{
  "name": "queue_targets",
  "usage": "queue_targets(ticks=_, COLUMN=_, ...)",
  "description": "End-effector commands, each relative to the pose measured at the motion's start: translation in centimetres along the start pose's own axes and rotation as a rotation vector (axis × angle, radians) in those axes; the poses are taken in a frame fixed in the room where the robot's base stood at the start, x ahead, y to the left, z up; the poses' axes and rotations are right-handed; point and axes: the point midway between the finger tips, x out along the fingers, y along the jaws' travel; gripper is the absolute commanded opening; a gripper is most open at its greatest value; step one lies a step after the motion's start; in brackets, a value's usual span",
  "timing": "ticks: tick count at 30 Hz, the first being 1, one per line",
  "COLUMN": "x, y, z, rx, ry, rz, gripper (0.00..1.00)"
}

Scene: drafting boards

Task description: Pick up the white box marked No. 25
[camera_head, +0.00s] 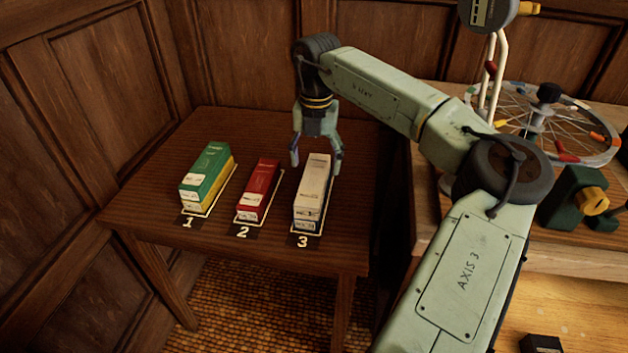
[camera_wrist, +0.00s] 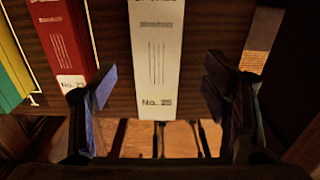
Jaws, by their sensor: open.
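In the wrist view the white box (camera_wrist: 158,60) shows the print "No. 25" and runs up between my fingers. My gripper (camera_head: 316,160) hangs over the far part of this box, pointing down. In the wrist view my gripper (camera_wrist: 160,100) is open, with one finger on each side of the box and a gap on both sides. The fingers do not appear to touch it. The far end of the box is cut off in the wrist view.
A red box (camera_head: 259,189) lies at place 2, left of the white one. The wooden table (camera_head: 150,205) stands by panelled walls. A workbench (camera_head: 570,255) with a spoked wheel (camera_head: 540,125) stands at right.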

Motion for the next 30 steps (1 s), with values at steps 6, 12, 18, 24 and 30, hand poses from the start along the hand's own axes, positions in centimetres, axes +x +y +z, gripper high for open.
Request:
queue_targets(ticks=6, x=2.1, y=0.2, z=-0.3, rx=0.000, ry=0.002, rz=0.001, gripper=0.69)
queue_targets(ticks=12, x=5.1, y=0.4, z=-0.6, rx=0.000, ry=0.001, rz=0.000, gripper=0.69)
queue_targets(ticks=18, x=6.0, y=0.4, z=-0.5, rx=0.000, ry=-0.002, rz=0.001, gripper=0.69)
queue_targets(ticks=24, x=6.0, y=0.4, z=-0.5, rx=0.000, ry=-0.002, rz=0.001, gripper=0.65)
queue_targets(ticks=30, x=6.0, y=0.4, z=-0.5, rx=0.000, ry=-0.001, rz=0.001, gripper=0.51)
